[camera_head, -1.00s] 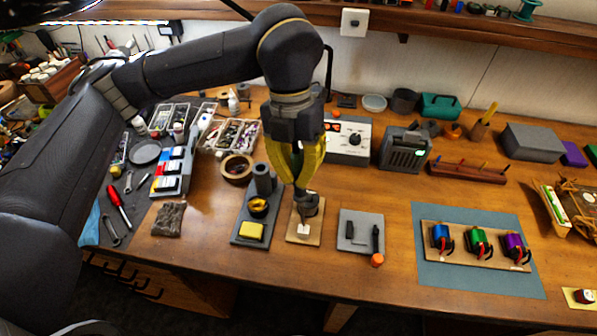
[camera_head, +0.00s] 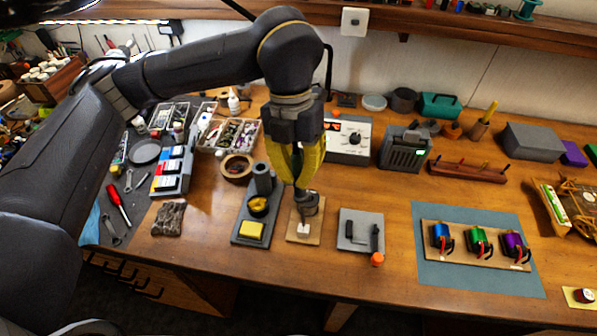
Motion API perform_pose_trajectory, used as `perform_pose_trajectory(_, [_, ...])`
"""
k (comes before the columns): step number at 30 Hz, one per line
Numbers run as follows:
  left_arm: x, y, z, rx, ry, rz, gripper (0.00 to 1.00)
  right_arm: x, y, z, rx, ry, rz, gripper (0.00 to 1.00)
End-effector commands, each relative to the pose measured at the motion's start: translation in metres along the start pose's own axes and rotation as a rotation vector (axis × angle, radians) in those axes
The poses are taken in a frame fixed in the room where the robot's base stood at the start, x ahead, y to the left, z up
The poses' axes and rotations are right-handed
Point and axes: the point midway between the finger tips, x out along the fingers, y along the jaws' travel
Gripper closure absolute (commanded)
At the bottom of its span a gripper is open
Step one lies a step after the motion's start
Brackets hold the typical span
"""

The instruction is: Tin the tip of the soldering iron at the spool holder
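My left gripper (camera_head: 301,187), with yellow fingers, points down over the spool holder (camera_head: 294,238), a small tan board with a dull grey spool (camera_head: 309,204) and a white block (camera_head: 303,230). Its fingers come together around a slim dark tool, which I take to be the soldering iron (camera_head: 301,208). Most of the iron is hidden by the fingers. Its low end is beside the spool, above the white block; I cannot tell whether it touches. The iron stand (camera_head: 240,238) is just left, with an upright grey holder, brass wool and a yellow sponge. My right gripper is not in view.
A grey plate with a black clip (camera_head: 352,242) and an orange-capped item (camera_head: 377,260) lie to the right. Three motors stand on a board on a blue mat (camera_head: 435,275). The solder station (camera_head: 342,150) is behind the gripper.

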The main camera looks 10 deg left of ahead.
Motion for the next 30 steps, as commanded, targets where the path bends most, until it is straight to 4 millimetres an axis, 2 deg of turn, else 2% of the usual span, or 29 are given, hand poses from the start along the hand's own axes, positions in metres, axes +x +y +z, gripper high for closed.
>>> perform_pose_trajectory(30, [0.0068, 0.0011, 0.0011, 0.000, 0.000, 0.000, 1.00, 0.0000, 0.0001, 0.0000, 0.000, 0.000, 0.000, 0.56])
